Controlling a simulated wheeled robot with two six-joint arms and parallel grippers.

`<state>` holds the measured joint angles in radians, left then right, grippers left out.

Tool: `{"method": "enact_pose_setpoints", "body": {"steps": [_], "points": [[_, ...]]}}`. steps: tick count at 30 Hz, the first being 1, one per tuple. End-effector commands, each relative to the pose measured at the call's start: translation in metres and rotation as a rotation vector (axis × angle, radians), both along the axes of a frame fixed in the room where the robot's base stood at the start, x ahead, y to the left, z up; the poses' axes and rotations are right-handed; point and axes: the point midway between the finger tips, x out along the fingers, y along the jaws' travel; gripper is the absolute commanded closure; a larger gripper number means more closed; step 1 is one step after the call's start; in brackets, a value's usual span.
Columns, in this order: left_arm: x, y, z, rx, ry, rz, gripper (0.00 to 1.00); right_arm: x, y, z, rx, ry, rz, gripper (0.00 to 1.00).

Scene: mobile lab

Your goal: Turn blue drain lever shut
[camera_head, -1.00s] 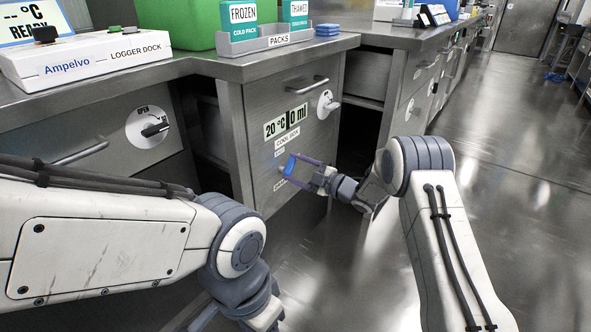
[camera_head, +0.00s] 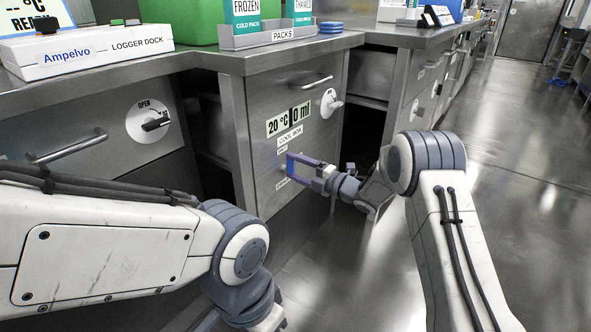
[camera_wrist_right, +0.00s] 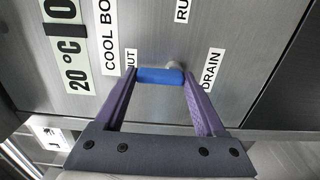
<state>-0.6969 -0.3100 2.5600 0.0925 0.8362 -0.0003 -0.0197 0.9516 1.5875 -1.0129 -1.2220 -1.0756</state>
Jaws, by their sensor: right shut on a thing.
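The blue drain lever (camera_wrist_right: 160,76) sits on the front panel of the cool box (camera_head: 262,100). In the right wrist view it lies across between the two fingertips, touching both, with its grey pivot (camera_wrist_right: 174,66) just behind it. My right gripper (camera_head: 290,165) is shut on the lever in front of the panel. In the wrist view, the lever is between a partly hidden label ending in "UT" (camera_wrist_right: 131,62) and the "DRAIN" label (camera_wrist_right: 211,68). In the head view the fingers partly cover the lever. My left arm shows at the left; its gripper is out of view.
Above the lever are a "20 °C 0 ml" display (camera_head: 289,119), a drawer handle (camera_head: 304,84) and a white round dial (camera_head: 330,103). Another dial marked "OPEN" (camera_head: 148,121) is on the left cabinet. Open floor (camera_head: 500,200) lies to the right.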

Motion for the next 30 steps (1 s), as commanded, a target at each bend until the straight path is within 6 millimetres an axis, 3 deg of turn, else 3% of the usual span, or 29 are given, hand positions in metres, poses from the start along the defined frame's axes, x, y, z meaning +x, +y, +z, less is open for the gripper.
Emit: {"method": "enact_pose_setpoints", "body": {"steps": [13,14,15,16,24,30], "points": [[0.0,0.0,-0.001,0.0,0.0,0.0,0.53,-0.001,0.001,-0.002,-0.009,-0.006,0.002,0.83],[0.0,0.0,-0.001,0.0,0.0,0.0,0.53,-0.001,0.001,-0.002,-0.009,-0.006,0.002,0.2],[0.0,0.0,-0.001,0.0,0.0,0.0,0.53,-0.001,0.001,-0.002,-0.009,-0.006,0.002,0.05],[0.0,0.0,-0.001,0.0,0.0,0.0,0.53,-0.001,0.001,-0.002,-0.009,-0.005,0.001,0.0],[0.0,0.0,0.002,0.0,0.0,0.0,0.53,-0.002,-0.002,0.0,-0.006,-0.005,0.0,0.0],[0.0,0.0,0.018,0.0,0.0,0.0,0.53,-0.018,-0.025,0.004,-0.006,-0.002,-0.003,0.0]]}}
